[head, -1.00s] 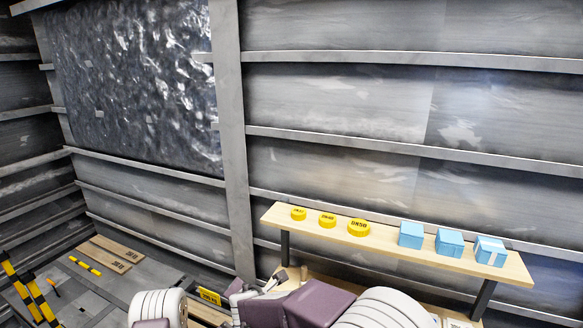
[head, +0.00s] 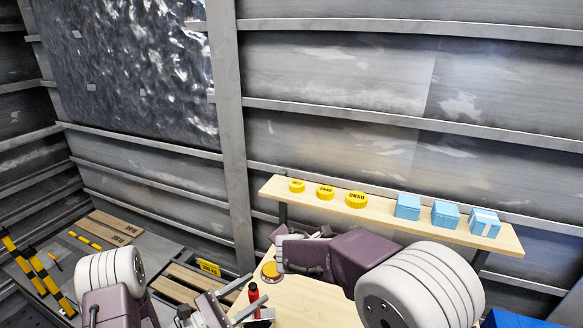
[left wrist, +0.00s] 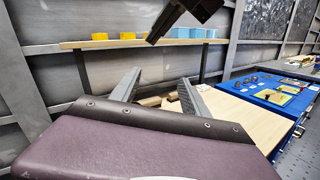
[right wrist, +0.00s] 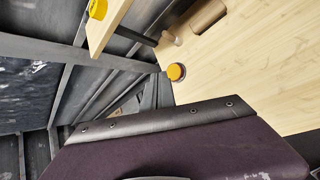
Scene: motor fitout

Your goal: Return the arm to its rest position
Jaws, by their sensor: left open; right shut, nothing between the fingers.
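My left gripper (head: 257,289) is at the lower middle of the head view, above the near left part of the wooden worktable (head: 325,300). In the left wrist view its two grey fingers (left wrist: 160,78) stand wide apart with nothing between them. My right gripper (head: 284,240) reaches in from the right in the head view, at the table's far left corner. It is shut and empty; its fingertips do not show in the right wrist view.
A shelf (head: 378,208) at the wall holds yellow round caps (head: 356,200) and light-blue boxes (head: 445,214). A yellow-orange capped item (right wrist: 176,72) stands on the worktable. A red item (head: 253,297) is beside my left fingers. A blue bench (left wrist: 270,95) stands at the right.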

